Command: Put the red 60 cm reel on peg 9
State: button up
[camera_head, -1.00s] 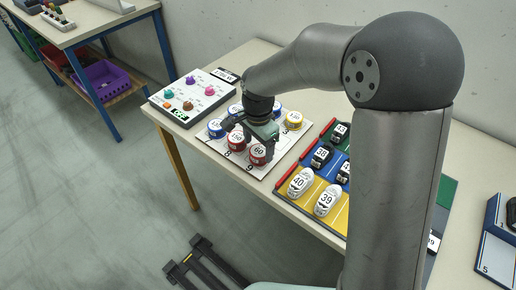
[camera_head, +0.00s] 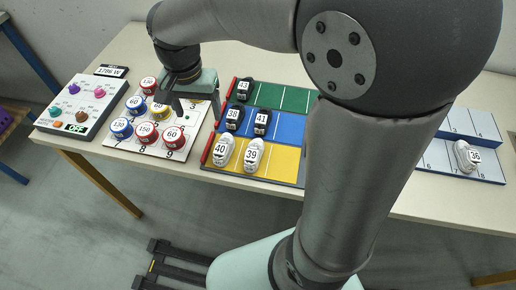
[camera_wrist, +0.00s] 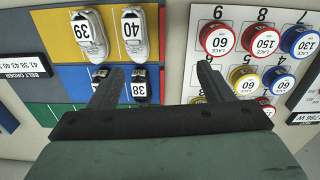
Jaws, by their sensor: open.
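The red 60 cm reel (camera_head: 173,137) sits on the white peg board (camera_head: 192,134), in the bottom row at right, just above the printed 9. In the wrist view the red reel (camera_wrist: 218,38) shows beside the 9, flat on the board and clear of the fingers. The peg under it is hidden. My gripper (camera_head: 197,108) is raised at the board's right side, apart from the reel. In the wrist view my gripper (camera_wrist: 160,76) has its fingers spread with nothing between them.
A control box (camera_head: 78,106) reading OFF stands at left. The coloured shoe board (camera_head: 275,130) lies close at right, with several shoes.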

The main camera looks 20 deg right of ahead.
jog(key=s+d+f+n, duration=0.4)
jog(key=s+d+n, duration=0.2)
jog(key=s+d, duration=0.5)
jog(key=s, duration=0.4)
